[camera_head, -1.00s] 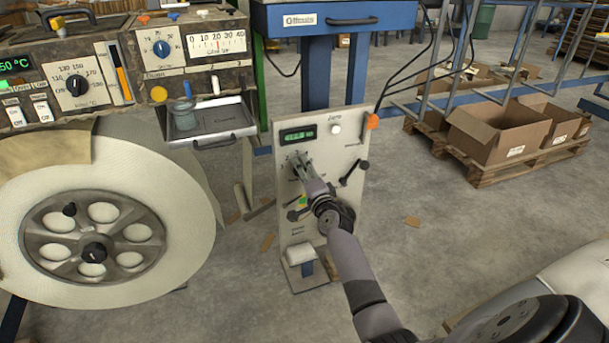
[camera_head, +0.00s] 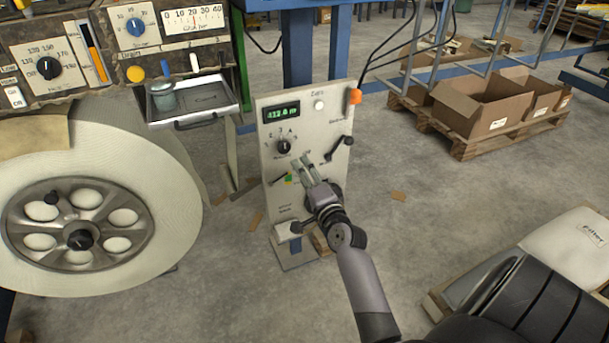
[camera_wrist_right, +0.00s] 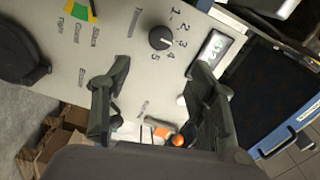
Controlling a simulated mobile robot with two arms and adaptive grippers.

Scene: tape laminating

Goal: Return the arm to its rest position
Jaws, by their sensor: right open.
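My right gripper (camera_head: 308,171) is open and empty in front of the upright beige control panel (camera_head: 272,220). Its fingers point at the panel just below and right of the black rotary knob (camera_head: 284,146). In the right wrist view, the open fingers (camera_wrist_right: 160,95) frame part of the panel, and the knob (camera_wrist_right: 161,38) shows beyond them, apart from both. A lit green display (camera_head: 281,113) sits at the panel's top. My left gripper is not in view.
A large white roll (camera_head: 160,170) stands at left under the machine's dials. A small grey tray (camera_head: 225,104) holds a cup. A pallet with cardboard boxes (camera_head: 487,112) is at the back right. A white filter bag (camera_head: 575,245) lies at right. The floor between is open.

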